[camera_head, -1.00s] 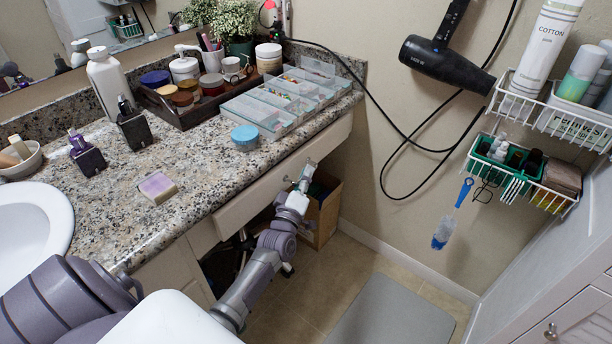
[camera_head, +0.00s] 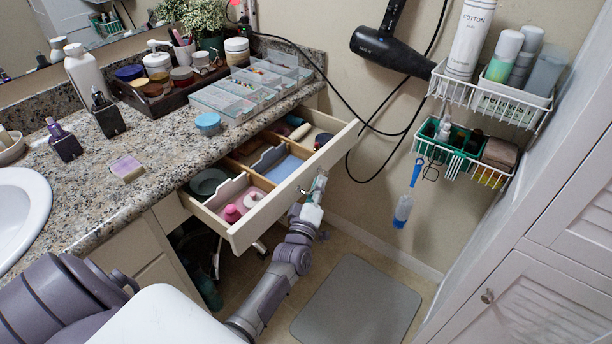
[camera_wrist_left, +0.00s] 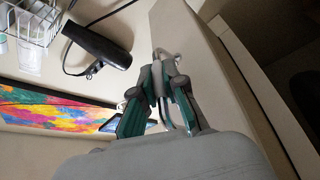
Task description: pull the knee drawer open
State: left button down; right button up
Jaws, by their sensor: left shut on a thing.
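The knee drawer (camera_head: 292,195) under the granite counter stands pulled out in the head view. Its inside shows several compartments with pink bottles, a blue item, a dark round dish and other small things. My left gripper (camera_head: 318,186) is at the drawer's front face, shut on the drawer's handle. In the left wrist view, the green-padded fingers (camera_wrist_left: 160,100) close around the metal handle (camera_wrist_left: 167,56), against the pale drawer front (camera_wrist_left: 205,75). The fingertips are small and partly hidden by the handle in the head view. My right gripper does not show.
The counter (camera_head: 150,150) holds a tray of jars, clear organisers, dark bottles and a soap bar. A hair dryer (camera_head: 390,52) and wire baskets (camera_head: 490,100) hang on the right wall. A grey mat (camera_head: 357,305) lies on the floor; a white cabinet (camera_head: 550,270) stands right.

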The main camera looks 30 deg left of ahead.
pick_arm(q)
jog(key=shift+s+d+p, duration=0.15)
jog(key=shift+d+p, duration=0.05)
jog(key=shift+d, duration=1.3)
jog(key=shift+s+d+p, duration=0.1)
jog(key=shift+d+p, duration=0.05)
jog(key=shift+d, duration=1.3)
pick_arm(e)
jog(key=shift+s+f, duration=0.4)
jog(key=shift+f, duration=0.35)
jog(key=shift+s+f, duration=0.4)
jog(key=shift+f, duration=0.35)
pick_arm(q)
jog(key=shift+f, duration=0.1)
jog(key=c, duration=1.2)
grip_release()
jog(key=v, duration=1.2)
